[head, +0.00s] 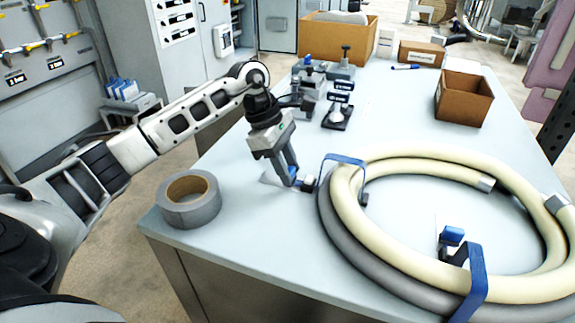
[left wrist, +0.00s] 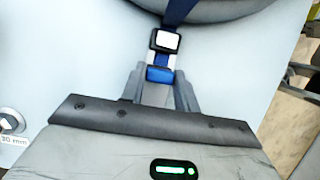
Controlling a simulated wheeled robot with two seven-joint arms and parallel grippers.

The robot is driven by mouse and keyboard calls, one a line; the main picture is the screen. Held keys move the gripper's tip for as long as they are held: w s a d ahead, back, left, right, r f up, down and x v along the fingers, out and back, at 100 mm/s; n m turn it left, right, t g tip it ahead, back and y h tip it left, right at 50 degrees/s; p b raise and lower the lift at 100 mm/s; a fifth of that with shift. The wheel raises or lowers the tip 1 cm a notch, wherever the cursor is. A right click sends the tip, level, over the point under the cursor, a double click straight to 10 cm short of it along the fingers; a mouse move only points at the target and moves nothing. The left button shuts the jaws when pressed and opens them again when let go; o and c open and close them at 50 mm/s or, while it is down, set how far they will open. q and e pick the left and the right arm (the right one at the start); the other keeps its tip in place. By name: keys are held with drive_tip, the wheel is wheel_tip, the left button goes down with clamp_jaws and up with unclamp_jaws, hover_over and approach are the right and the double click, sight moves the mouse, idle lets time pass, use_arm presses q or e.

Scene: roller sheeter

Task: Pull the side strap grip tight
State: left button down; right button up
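A coiled cream and grey hose (head: 378,245) lies on the table. A blue side strap (head: 343,159) loops over its left side and has a dark buckle, seen with a pale face in the left wrist view (left wrist: 165,40). The blue strap grip (left wrist: 160,74) lies just outside the coil. My left gripper (head: 292,180) points down at it, its fingers close on both sides of the grip, and appears shut on it. It also shows in the left wrist view (left wrist: 160,82). The fingers partly hide the grip in the head view. My right gripper is not in view.
A second blue strap (head: 474,280) with a buckle (head: 452,238) crosses the coil's front. A grey tape roll (head: 188,199) stands near the left table edge. An open brown box (head: 463,99) and small tools (head: 338,116) are farther back.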

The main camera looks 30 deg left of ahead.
use_arm(q)
drive_tip(key=a, duration=0.2)
drive_tip(key=s+a+b, duration=0.1)
drive_tip(key=a, duration=0.1)
drive_tip(key=shift+f, duration=0.1)
drive_tip(key=shift+a, duration=0.3)
drive_tip(key=c, duration=1)
unclamp_jaws()
drive_tip(key=shift+c, duration=0.2)
drive_tip(key=v, duration=1.6)
drive_tip(key=shift+b, duration=0.35)
drive_tip(key=shift+a, duration=0.1)
